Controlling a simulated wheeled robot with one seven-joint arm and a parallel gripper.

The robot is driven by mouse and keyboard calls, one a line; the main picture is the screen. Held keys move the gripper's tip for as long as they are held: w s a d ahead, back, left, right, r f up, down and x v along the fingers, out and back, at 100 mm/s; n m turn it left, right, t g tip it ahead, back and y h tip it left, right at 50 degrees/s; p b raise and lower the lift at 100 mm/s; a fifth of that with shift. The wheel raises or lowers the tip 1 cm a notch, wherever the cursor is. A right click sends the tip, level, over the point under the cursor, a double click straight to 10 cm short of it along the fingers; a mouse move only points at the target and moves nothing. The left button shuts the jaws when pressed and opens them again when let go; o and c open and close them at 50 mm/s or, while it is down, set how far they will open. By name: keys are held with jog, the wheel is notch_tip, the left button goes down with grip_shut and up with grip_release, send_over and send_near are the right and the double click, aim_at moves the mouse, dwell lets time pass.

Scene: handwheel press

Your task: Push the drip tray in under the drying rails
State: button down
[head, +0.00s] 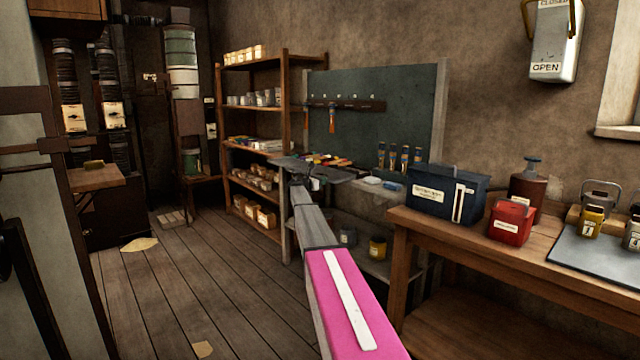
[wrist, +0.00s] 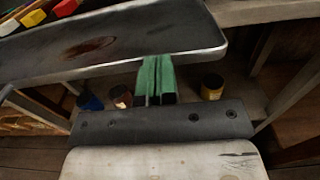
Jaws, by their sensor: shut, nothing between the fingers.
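The drip tray (wrist: 110,42) is a dark grey sheet with a pale metal rim and a reddish-brown stain. It crosses the top of the wrist view; in the head view it shows as a dark flat shape (head: 342,176) on the bench beyond my arm. My gripper (wrist: 156,60) has two green fingers, shut together and empty. Their tips are at the tray's near rim; I cannot tell whether they touch it. Coloured blocks (wrist: 33,17), red, yellow and blue, lie beyond the tray at the upper left. I cannot clearly make out the drying rails.
Cans, including a yellow one (wrist: 212,87), stand on a lower shelf under the bench. A wooden table (head: 420,222) at the right holds a dark blue box (head: 435,193) and a red can (head: 511,220). The plank floor (head: 190,290) at the left is mostly clear.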

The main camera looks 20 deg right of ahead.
aim_at(334, 179)
jog(key=shift+d, duration=0.1)
jog(key=x, duration=0.8)
jog(key=shift+w+d, duration=0.15)
jog(key=shift+w, duration=0.05)
jog(key=shift+s, duration=0.1)
